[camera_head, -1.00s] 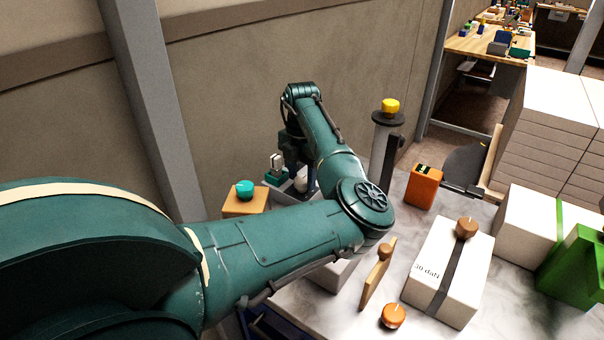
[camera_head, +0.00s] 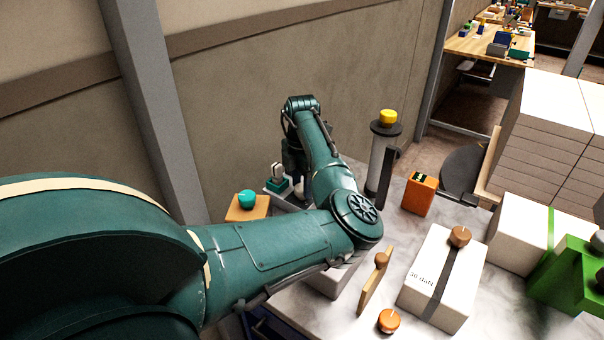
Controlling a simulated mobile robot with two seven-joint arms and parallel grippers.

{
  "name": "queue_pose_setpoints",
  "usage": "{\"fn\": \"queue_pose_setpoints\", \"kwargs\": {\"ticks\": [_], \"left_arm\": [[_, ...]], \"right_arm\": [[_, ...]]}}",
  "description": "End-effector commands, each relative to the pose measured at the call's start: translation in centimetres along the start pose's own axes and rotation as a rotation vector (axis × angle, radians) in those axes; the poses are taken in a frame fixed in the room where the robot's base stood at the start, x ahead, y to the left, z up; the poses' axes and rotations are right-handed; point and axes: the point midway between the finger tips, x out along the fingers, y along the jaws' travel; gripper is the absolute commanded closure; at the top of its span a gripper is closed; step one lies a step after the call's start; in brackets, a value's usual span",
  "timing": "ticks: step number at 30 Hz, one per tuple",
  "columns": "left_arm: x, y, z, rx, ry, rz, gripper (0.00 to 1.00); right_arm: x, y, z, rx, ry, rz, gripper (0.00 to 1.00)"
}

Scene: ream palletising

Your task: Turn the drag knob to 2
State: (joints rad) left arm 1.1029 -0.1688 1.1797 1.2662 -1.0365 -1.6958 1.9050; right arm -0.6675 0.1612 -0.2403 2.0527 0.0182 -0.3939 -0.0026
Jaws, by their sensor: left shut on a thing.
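My left gripper (camera_head: 297,178) points down at the back of the marble-topped table, mostly hidden by its own arm. It is shut on what looks like a small white knob (camera_head: 299,188) beside a grey tray (camera_head: 292,202); the contact is not clear. I see no readable scale there. I cannot tell which is labelled drag. My right gripper is not in view.
A white box marked "30 daN" (camera_head: 426,275) with a dark strap lies at the front right. An orange device (camera_head: 419,194) stands behind it. Stacked white reams (camera_head: 560,120) and a green stand (camera_head: 570,280) fill the right. A wall rises close behind the table.

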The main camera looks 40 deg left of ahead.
Motion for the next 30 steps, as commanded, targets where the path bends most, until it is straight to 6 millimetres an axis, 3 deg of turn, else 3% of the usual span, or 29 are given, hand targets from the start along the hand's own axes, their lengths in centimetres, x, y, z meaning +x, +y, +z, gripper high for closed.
{"fn": "queue_pose_setpoints", "kwargs": {"ticks": [1, 7, 30], "left_arm": [[-0.7, 0.0, -0.1, 0.045, 0.004, -0.001, 0.87], [-0.5, 0.0, -0.1, 0.233, 0.003, -0.001, 0.87], [0.0, 0.0, 0.0, 0.965, 0.000, 0.001, 0.87]], "right_arm": [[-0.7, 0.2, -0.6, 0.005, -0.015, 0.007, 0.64], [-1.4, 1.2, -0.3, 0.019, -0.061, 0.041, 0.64], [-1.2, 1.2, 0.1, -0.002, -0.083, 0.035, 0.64]]}}
